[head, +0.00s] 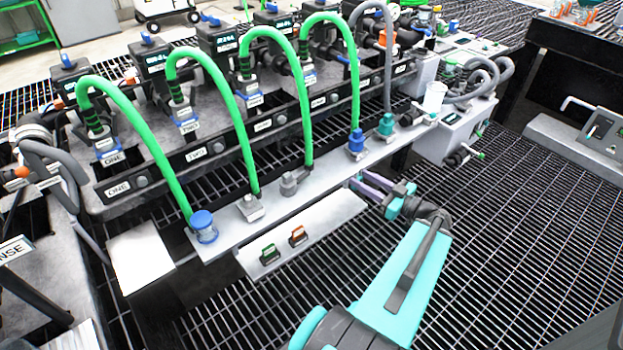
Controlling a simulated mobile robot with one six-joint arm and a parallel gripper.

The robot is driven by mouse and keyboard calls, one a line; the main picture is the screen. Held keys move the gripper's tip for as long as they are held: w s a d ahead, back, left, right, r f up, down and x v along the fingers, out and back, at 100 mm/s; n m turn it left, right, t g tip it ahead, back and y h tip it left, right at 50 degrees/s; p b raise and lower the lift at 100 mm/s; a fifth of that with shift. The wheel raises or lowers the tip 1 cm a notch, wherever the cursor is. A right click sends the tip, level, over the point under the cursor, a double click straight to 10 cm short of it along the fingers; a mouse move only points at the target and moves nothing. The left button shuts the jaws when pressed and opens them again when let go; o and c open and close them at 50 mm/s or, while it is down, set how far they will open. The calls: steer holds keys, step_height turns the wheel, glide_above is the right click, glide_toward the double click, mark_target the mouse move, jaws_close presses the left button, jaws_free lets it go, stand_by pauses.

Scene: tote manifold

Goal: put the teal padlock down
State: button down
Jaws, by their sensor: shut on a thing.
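My gripper (364,186) is beside the right end of the pale shelf, below the grey manifold rail. Its purple-grey fingers are shut on a small blue-teal thing (357,178) at their tips, which I take as the teal padlock. Most of it is hidden by the fingers, so its shape and whether it touches anything cannot be told. A green padlock (270,253) and an orange padlock (298,236) lie on the pale shelf (328,214), to the left of my gripper. The right part of that shelf is bare.
Several green hoses (130,140) arch from the labelled valves down to the rail (275,207). A blue cap (356,143) and a teal cap (385,124) stand on the rail close above my gripper. A white cup (434,97) is at right. Open grating (500,230) lies to the right.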

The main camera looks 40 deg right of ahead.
stand_by(0.3)
steer(key=shift+w+a, duration=0.2)
steer(key=shift+w+a+y, duration=0.3)
steer(key=shift+w+a, duration=0.1)
steer(key=shift+s, duration=0.1)
